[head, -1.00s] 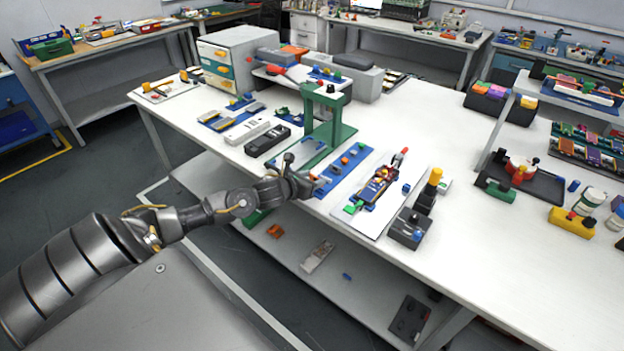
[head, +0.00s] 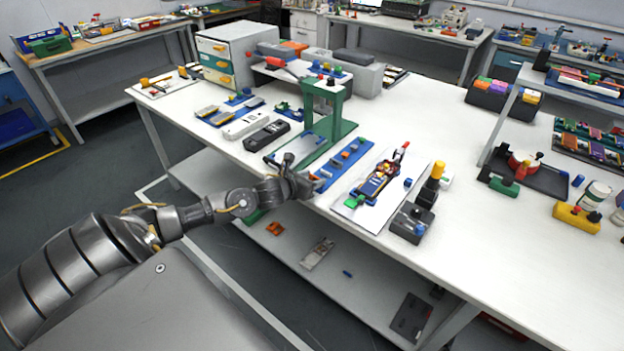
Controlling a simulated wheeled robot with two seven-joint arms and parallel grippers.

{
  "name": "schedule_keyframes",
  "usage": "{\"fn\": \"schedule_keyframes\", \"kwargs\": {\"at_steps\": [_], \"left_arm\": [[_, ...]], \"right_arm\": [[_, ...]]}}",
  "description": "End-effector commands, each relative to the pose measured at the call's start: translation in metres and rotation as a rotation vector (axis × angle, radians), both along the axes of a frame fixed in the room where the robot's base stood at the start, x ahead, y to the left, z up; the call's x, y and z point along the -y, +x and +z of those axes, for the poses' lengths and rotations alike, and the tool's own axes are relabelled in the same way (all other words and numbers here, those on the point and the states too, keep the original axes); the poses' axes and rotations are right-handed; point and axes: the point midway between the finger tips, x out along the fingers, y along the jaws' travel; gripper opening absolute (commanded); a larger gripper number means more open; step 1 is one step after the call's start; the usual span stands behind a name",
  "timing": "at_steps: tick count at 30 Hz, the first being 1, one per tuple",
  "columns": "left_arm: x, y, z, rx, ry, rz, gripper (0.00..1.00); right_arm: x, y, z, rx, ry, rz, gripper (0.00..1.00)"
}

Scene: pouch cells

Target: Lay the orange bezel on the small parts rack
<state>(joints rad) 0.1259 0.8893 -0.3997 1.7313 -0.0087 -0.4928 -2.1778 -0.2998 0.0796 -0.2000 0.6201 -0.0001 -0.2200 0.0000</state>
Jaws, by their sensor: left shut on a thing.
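My left gripper (head: 305,183) is at the table's front edge, beside the near end of a blue strip (head: 325,183) that carries several small parts. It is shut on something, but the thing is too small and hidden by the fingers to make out. An orange part (head: 274,228) lies on the lower shelf under the table; I cannot tell whether it is the bezel. I cannot tell for sure which holder is the small parts rack. My right gripper is not in view.
A green press-like frame (head: 327,115) stands just behind the gripper. A white board (head: 352,212) with a colourful assembly lies to the right, next to a dark block (head: 411,224) with a yellow-topped post (head: 432,183). The table's front right (head: 500,265) is clear.

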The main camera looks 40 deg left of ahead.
Motion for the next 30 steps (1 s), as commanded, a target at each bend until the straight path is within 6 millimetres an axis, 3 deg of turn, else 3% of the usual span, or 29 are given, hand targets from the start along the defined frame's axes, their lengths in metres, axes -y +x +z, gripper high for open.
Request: {"fn": "schedule_keyframes", "kwargs": {"at_steps": [1,6,17,30], "left_arm": [[0.0,0.0,0.0,0.0,0.0,0.0,0.5],[0.0,0.0,0.0,0.0,0.0,0.0,0.73],[0.0,-0.005,0.001,-0.001,0.001,0.0,0.73],[0.002,-0.079,0.03,-0.003,0.002,-0.004,0.73]], "right_arm": [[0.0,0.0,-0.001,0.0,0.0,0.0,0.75],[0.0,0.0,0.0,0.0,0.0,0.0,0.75],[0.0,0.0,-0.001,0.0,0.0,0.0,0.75],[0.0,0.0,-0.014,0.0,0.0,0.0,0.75]]}}
